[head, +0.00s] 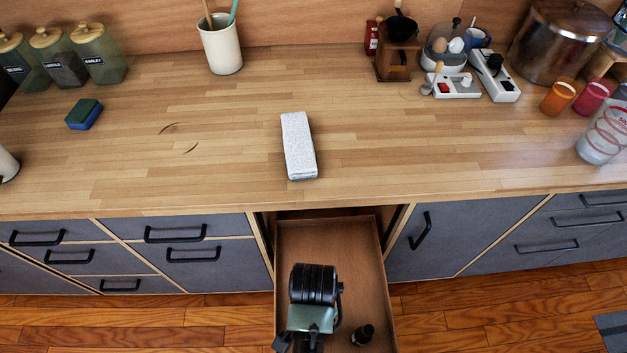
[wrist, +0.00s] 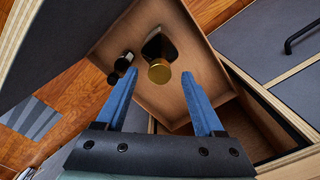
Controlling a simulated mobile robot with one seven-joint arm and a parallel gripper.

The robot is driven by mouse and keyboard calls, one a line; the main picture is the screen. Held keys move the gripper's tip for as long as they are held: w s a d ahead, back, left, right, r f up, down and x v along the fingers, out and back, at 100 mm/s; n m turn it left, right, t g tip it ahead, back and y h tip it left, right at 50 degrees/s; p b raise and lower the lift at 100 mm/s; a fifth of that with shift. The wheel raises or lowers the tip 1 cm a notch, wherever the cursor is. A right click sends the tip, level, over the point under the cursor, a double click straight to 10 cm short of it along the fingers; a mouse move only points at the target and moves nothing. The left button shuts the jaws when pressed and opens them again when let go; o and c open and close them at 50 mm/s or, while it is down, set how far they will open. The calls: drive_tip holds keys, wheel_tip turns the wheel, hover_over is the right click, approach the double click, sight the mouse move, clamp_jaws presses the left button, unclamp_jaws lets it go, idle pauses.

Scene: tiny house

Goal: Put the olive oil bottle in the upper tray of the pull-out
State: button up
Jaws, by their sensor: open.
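The pull-out (head: 364,255) is drawn out from under the counter, and its brown upper tray also shows in the wrist view (wrist: 193,95). A dark bottle with a gold cap (wrist: 158,72), apparently the olive oil, stands in the tray, between and beyond my fingertips. My gripper (wrist: 160,76) is open and empty, with its blue fingers spread either side of the cap. In the head view my arm hides the fingers and this bottle. A second, smaller dark bottle (wrist: 123,65) stands beside it in the tray; it also shows in the head view (head: 362,335).
Grey cabinet fronts (head: 450,235) with black handles flank the pull-out. A white block-like object (head: 298,147) lies on the counter (head: 225,125) above it. A sponge (head: 84,114) and a utensil crock (head: 222,45) stand farther left. The counter's middle is mostly clear.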

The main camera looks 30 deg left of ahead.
drive_tip(key=w+r+t+y, duration=0.1)
drive_tip(key=w+r+t, duration=0.5)
drive_tip(key=r, duration=0.7)
drive_tip(key=w+a+r+t+y, duration=0.1)
drive_tip(key=w+r+t, duration=0.2)
drive_tip(key=w+r, duration=0.8)
drive_tip(key=w+r+t+y, duration=0.1)
drive_tip(key=w+r+t, duration=0.4)
drive_tip(key=r, duration=0.9)
drive_tip(key=s+d+r+n+t+h, duration=0.1)
drive_tip(key=d+r+t, duration=0.3)
drive_tip(key=r, duration=0.8)
drive_tip(key=s+d+r+t, duration=0.1)
drive_tip(key=d+r+t, duration=0.25)
drive_tip(key=r, duration=0.85)
drive_tip(key=s+d+r+n+t+h, duration=0.1)
drive_tip(key=s+d+r+t+h, duration=0.1)
drive_tip(key=s+r+t, duration=0.4)
drive_tip(key=s+d+r, duration=0.1)
drive_tip(key=s+r, duration=0.2)
drive_tip(key=r, duration=0.3)
